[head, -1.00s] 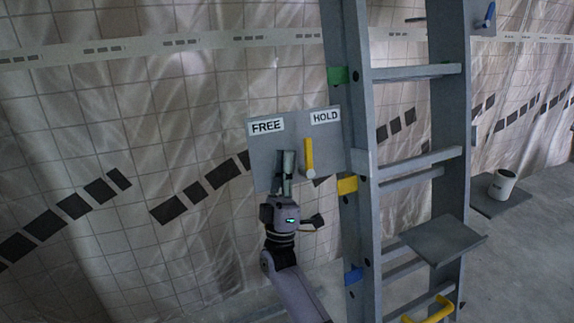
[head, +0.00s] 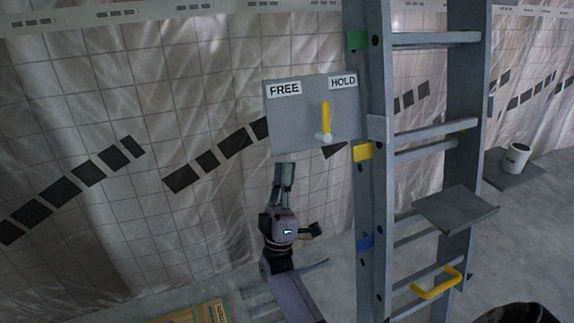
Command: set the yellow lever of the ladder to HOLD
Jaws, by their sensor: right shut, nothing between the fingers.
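The yellow lever (head: 326,118) stands on a grey panel (head: 292,125) fixed to the left side of the ladder (head: 375,200). It points nearly straight up from its pale pivot, its tip just below the left end of the HOLD label (head: 343,82). The FREE label (head: 285,89) is at the panel's upper left. My right gripper (head: 284,170) is shut and empty, pointing up. It shows just below the panel's lower edge, left of and below the lever, apart from it. My left gripper is not in view.
A grey shelf (head: 456,208) and a yellow handle (head: 436,284) are on the ladder's lower part. A white cup (head: 516,157) stands on a dark plate at the right. A plastic-covered tiled wall is behind. Floor shows at the lower right.

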